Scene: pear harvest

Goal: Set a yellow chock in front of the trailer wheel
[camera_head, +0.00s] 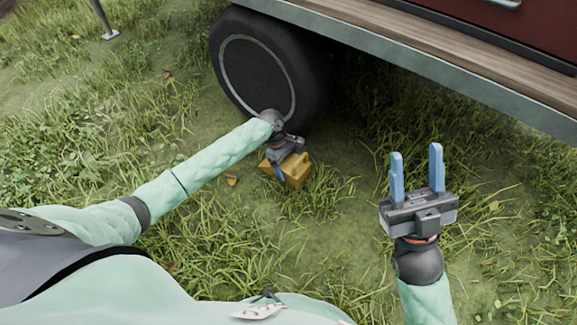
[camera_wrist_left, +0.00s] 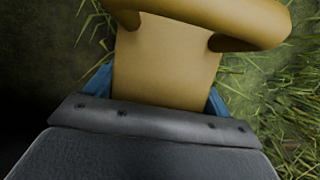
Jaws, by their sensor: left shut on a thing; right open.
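The yellow chock (camera_head: 297,170) is at the ground just in front of the trailer wheel (camera_head: 262,68), on its lower right side in the head view. My left gripper (camera_head: 279,172) is shut on the chock, with its blue fingers on either side of it. In the left wrist view the chock (camera_wrist_left: 165,65) fills the space between the fingers, and its rounded handle shows at the top. Whether the chock touches the ground or the tyre is hard to tell. My right gripper (camera_head: 416,170) is open and empty, its blue fingers pointing up and apart.
The trailer bed (camera_head: 400,62) with its metal edge runs above and right of the wheel, with dark space beneath. A metal stand foot (camera_head: 110,35) is at the top left. Grass and bare soil (camera_head: 235,195) surround the chock, with a few fallen leaves.

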